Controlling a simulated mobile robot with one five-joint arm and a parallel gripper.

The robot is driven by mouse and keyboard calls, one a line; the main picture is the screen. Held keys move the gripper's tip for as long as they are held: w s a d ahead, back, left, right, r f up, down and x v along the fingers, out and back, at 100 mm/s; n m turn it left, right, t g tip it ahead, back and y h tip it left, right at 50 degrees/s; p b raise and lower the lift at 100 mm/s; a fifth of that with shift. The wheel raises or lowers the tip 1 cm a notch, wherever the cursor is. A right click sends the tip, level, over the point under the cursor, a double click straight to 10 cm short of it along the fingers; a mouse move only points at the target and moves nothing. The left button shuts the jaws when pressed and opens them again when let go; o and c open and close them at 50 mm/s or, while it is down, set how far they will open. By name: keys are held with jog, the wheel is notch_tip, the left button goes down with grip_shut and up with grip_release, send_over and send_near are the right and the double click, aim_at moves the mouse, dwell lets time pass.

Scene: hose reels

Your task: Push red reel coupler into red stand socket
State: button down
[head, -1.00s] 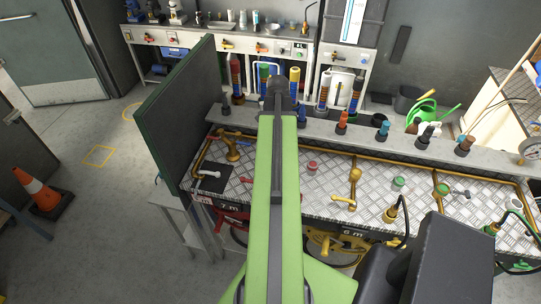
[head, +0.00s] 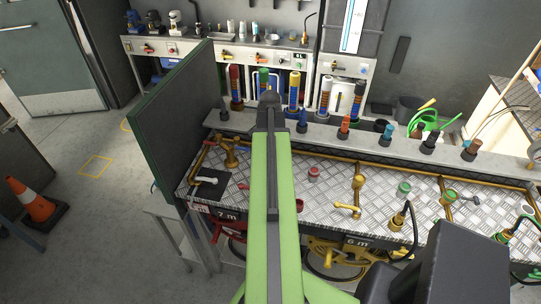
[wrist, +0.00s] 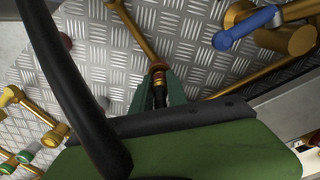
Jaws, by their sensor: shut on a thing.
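In the wrist view my gripper (wrist: 160,98) has its dark green fingers closed around a black and brass coupler (wrist: 160,80). A dull red ring shows at the coupler's far end, where a brass pipe (wrist: 140,35) meets it or passes behind it. I cannot tell whether the coupler is in a socket or just above it. A thick black hose (wrist: 75,85) crosses the left of this view. In the head view my green arm hides the gripper and the coupler. The red reel (head: 231,226) hangs under the bench, partly hidden, near the 7 m label.
The checker-plate bench (head: 330,195) carries brass pipes, a red cap (head: 313,173) and a green cap (head: 404,188). A blue-handled valve (wrist: 245,27) is near the gripper at upper right. A dark green panel (head: 175,120) stands at the bench's left end. An orange cone (head: 34,198) stands on the floor.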

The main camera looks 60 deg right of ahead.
jog(key=c, duration=1.3)
grip_release()
notch_tip(320, 180, up, 13)
jog(key=p, duration=1.2)
jog(key=shift+f+p, duration=0.2)
jog(key=shift+p, duration=0.2)
jog(key=shift+f, duration=0.1)
